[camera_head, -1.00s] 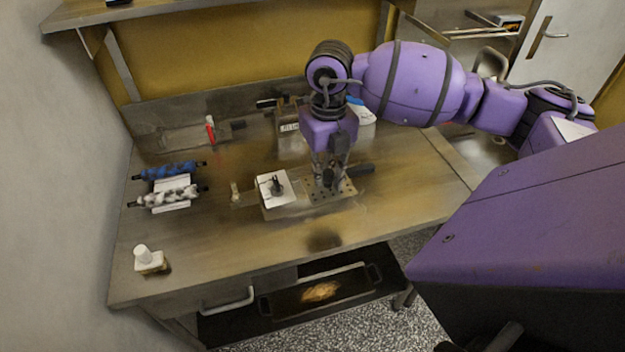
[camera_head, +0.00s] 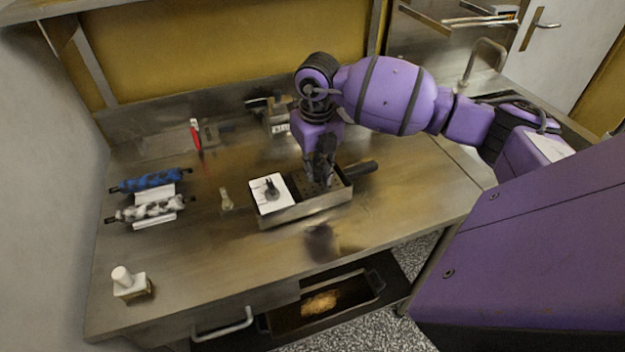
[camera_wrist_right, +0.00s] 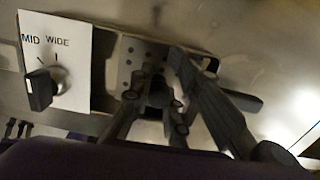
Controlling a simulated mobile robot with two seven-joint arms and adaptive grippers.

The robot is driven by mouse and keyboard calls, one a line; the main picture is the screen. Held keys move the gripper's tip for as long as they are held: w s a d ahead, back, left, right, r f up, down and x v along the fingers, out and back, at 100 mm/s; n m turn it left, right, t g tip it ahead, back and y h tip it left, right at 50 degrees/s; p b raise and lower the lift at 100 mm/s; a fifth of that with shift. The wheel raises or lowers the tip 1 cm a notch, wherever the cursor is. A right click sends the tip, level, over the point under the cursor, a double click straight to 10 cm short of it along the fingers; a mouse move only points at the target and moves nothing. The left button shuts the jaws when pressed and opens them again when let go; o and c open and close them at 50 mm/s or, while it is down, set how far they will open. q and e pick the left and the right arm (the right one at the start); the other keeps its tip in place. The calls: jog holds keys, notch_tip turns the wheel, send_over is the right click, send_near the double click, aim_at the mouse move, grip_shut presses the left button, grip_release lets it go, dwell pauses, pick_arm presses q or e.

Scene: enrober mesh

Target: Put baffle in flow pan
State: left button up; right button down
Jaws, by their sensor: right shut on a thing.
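The baffle looks to be a perforated grey plate (camera_head: 313,188); it also shows in the wrist view (camera_wrist_right: 127,58). It sits at the right part of a shallow metal flow pan (camera_head: 305,213), seemingly inside its walls. Whether it rests on the pan floor cannot be told. My right gripper (camera_head: 322,178) points down over the plate, and its fingers (camera_wrist_right: 160,100) are shut on the baffle. The fingers hide the exact grip. A black handle (camera_head: 362,168) sticks out at the pan's right end. My left gripper is not in view.
A white card with a black knob (camera_head: 270,192) covers the pan's left part. Two rollers, blue (camera_head: 150,180) and mottled (camera_head: 150,209), lie at left. A white-topped item (camera_head: 124,280) stands front left. A red marker (camera_head: 196,136) stands behind. The counter's front right is clear.

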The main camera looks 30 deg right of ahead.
aim_at(314, 182)
jog(key=s+f, duration=0.1)
jog(key=a+f, duration=0.1)
jog(key=f, duration=0.1)
jog(key=shift+s+g, duration=0.3)
jog(key=shift+s, duration=0.1)
jog(key=shift+w+f, duration=0.1)
jog(key=shift+w, duration=0.1)
jog(key=c, duration=2)
grip_release()
jog(key=shift+w, duration=0.25)
jog(key=o, duration=0.3)
jog(key=shift+w, duration=0.1)
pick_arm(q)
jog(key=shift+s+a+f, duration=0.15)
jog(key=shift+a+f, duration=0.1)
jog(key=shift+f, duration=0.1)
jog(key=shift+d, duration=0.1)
pick_arm(e)
jog(key=shift+d+r, duration=0.15)
jog(key=shift+r, duration=0.05)
jog(key=shift+r, duration=0.2)
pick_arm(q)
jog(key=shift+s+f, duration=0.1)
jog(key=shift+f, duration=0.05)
pick_arm(e)
notch_tip(314, 182, up, 12)
jog(key=shift+f, duration=0.1)
